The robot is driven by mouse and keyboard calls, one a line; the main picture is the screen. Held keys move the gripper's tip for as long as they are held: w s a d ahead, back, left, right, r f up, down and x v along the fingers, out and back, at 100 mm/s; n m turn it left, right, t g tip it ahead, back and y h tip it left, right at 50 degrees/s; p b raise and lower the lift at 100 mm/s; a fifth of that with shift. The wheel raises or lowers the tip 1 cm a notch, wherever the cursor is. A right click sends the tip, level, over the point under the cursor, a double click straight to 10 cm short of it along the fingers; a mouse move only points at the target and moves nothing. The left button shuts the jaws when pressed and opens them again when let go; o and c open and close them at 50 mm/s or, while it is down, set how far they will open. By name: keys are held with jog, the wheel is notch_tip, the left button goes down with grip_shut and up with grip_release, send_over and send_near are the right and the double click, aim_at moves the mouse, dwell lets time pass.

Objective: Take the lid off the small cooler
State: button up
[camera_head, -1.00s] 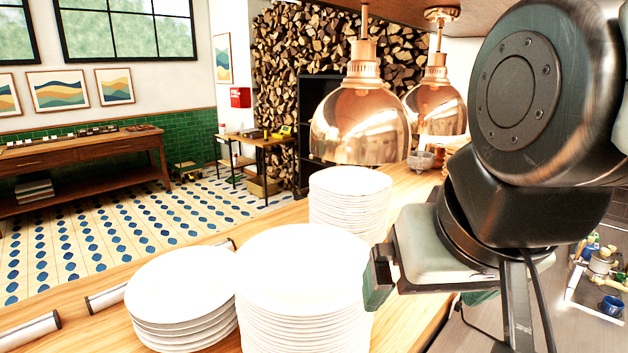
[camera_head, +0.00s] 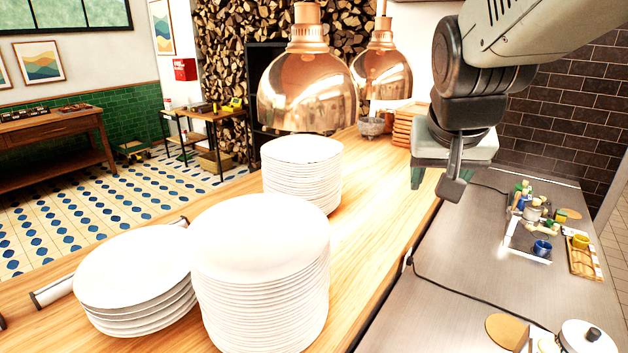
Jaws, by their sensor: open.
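I cannot pick out a small cooler in the head view. A white round lidded vessel with a black knob (camera_head: 588,338) is partly cut off at the bottom right; I cannot tell whether it is a pot or something else. My gripper (camera_head: 428,178) hangs in the air at the upper right, over the edge between the wooden counter and the steel worktop. Its jaws are open and hold nothing visible; my wrist partly hides them.
Plate stacks (camera_head: 262,290) fill the near wooden counter (camera_head: 375,200), under copper lamps (camera_head: 307,95). A black cable crosses the worktop, which has clear room mid-surface.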

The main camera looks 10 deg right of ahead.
jog(key=w+d+f+m+g+h, duration=0.15)
jog(key=d+f+m, duration=0.3)
jog(key=d, duration=0.65)
jog(key=m+g, duration=0.4)
jog(key=m, duration=0.5)
send_near(596, 331)
jog(key=shift+w+d+f, duration=0.2)
jog(key=shift+f, duration=0.4)
jog(key=shift+w+d+f, duration=0.15)
jog(key=shift+w+f, duration=0.05)
jog(key=shift+f, duration=0.35)
jog(key=shift+s+x, duration=0.2)
jog(key=shift+x, duration=1.35)
jog(key=shift+s+x, duration=0.15)
jog(key=shift+x, duration=1.4)
jog(key=shift+d, duration=0.1)
jog(key=shift+c, duration=0.2)
grip_shut()
